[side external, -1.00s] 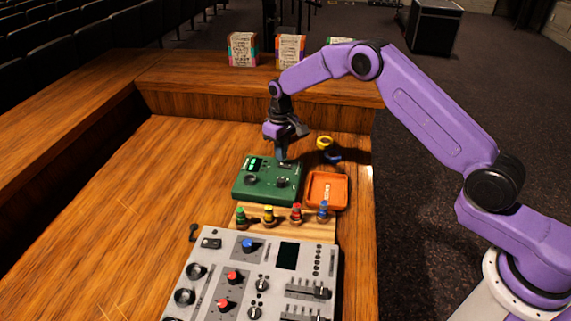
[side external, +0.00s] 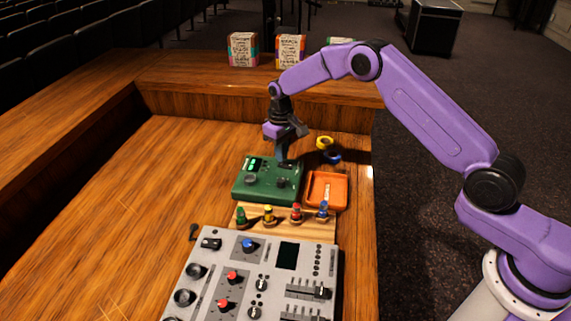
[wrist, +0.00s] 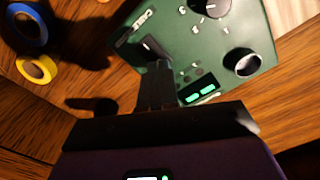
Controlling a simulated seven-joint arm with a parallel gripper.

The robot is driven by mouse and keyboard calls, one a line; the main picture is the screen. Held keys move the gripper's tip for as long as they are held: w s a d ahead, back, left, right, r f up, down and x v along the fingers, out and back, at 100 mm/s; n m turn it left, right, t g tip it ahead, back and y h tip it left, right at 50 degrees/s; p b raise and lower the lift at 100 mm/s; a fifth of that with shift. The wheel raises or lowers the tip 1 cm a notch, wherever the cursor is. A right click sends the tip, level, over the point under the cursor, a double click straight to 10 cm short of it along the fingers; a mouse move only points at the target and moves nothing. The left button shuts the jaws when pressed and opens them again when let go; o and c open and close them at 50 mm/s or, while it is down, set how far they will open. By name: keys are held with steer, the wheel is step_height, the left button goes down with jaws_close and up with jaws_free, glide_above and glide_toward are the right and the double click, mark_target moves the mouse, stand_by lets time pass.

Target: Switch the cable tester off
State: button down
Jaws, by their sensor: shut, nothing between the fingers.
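The cable tester is a green box (side external: 262,190) on the wooden desk, with black knobs on its top. Its small display glows green in the side view, and green lights (wrist: 201,94) show in the wrist view. My gripper (side external: 284,163) is shut and empty, pointing down at the tester's far right part. In the wrist view the closed fingertips (wrist: 155,62) are close to a dark switch (wrist: 151,45) on the tester's face. I cannot tell whether they touch it. The fingers partly hide the area around the switch.
An orange tray (side external: 313,200) sits right of the tester. Yellow (side external: 324,142) and blue (side external: 332,157) tape rolls lie behind it. Several coloured plugs (side external: 268,214) stand in front, before the grey mixer (side external: 215,262). The desk to the left is clear.

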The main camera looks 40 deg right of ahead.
mark_target(281, 164)
steer(key=shift+f, duration=0.9)
stand_by(0.4)
steer(key=shift+r, duration=3.55)
